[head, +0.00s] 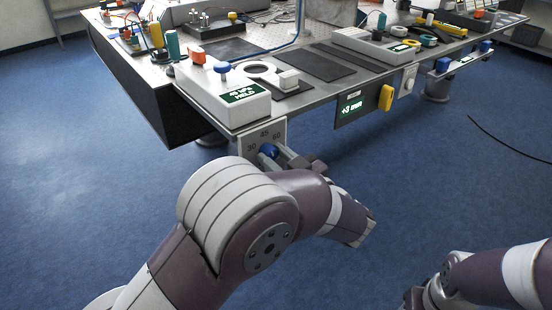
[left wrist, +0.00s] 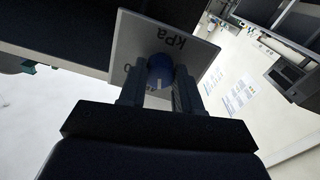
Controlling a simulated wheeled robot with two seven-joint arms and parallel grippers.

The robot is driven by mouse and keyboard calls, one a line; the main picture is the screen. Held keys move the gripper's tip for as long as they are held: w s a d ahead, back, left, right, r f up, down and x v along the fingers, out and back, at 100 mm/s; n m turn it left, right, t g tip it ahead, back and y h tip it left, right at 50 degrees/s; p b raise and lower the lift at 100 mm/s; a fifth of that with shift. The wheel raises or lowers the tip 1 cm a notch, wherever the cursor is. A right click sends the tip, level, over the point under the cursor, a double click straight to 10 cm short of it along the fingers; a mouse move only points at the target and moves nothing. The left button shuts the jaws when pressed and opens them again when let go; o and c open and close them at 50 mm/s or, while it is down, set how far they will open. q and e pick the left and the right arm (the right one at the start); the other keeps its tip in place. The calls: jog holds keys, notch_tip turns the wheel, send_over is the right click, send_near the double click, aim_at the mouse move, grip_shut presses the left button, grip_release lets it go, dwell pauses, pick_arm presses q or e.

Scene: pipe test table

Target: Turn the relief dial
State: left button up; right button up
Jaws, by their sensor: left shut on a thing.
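The relief dial (head: 268,151) is a blue knob on a pale plate (head: 272,133) that hangs from the table's front edge. The plate carries the numbers 30, 45 and 60. My left gripper (head: 279,157) is shut on the dial. In the left wrist view the blue dial (left wrist: 160,72) sits between the two fingers of my left gripper (left wrist: 159,88), with a light mark on its face. The plate (left wrist: 190,50) behind it shows "kPa" upside down. Above the plate, a white unit (head: 222,98) has a green display reading "45 kPa HELD". My right gripper is not visible.
The table (head: 310,100) holds several devices. A panel reading "+3 mm" (head: 352,106) with a yellow handle (head: 386,97) hangs right of the dial. Blue knobs (head: 443,65) sit farther right. A dark cable (head: 510,142) shows at right. The blue floor in front is open.

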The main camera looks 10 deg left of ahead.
pick_arm(q)
jog(key=n+b, duration=0.2)
jog(key=n, duration=0.2)
jog(key=shift+f+n, duration=0.15)
jog(key=shift+n, duration=0.15)
jog(key=shift+n+b, duration=1.25)
jog(key=shift+n, duration=0.65)
jog(key=o, duration=1)
jog(key=shift+o, duration=0.2)
